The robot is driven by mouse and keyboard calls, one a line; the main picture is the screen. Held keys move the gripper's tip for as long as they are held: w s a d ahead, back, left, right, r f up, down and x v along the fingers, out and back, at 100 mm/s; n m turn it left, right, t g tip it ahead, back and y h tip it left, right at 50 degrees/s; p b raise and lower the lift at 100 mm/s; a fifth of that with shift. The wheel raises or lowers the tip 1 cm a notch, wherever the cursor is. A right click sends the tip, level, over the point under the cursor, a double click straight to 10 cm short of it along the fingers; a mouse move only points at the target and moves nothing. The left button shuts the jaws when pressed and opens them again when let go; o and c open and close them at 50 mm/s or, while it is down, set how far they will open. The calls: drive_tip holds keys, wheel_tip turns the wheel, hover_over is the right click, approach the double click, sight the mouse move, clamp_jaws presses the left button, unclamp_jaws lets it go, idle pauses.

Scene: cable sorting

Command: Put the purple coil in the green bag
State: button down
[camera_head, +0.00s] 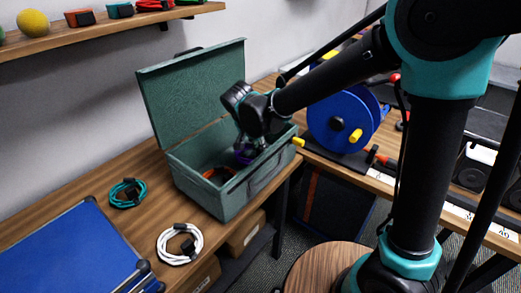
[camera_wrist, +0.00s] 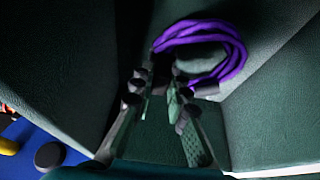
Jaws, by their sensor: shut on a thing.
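The green bag (camera_head: 235,203) is an open, box-like case with its lid (camera_head: 193,90) raised, standing on the wooden table. My gripper (camera_head: 247,150) reaches down into its right part. In the wrist view the purple coil (camera_wrist: 236,48) lies just beyond my fingertips (camera_wrist: 165,85), within the green walls. The fingers are shut on the near side of the coil, at its dark tie. In the head view only a little of the purple coil (camera_head: 243,155) shows under the gripper. I cannot tell whether the coil touches the bag's floor.
An orange-red coil (camera_head: 218,174) lies in the bag's left part. A teal coil (camera_head: 127,193) and a white coil (camera_head: 180,243) lie on the table beside a blue case (camera_head: 70,255). A blue reel (camera_head: 343,118) stands right of the bag. A shelf (camera_head: 100,31) is above.

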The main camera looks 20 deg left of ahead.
drive_tip(key=shift+f, duration=0.25)
drive_tip(key=c, duration=1.5)
unclamp_jaws()
drive_tip(key=v, duration=1.2)
drive_tip(key=shift+s, duration=0.1)
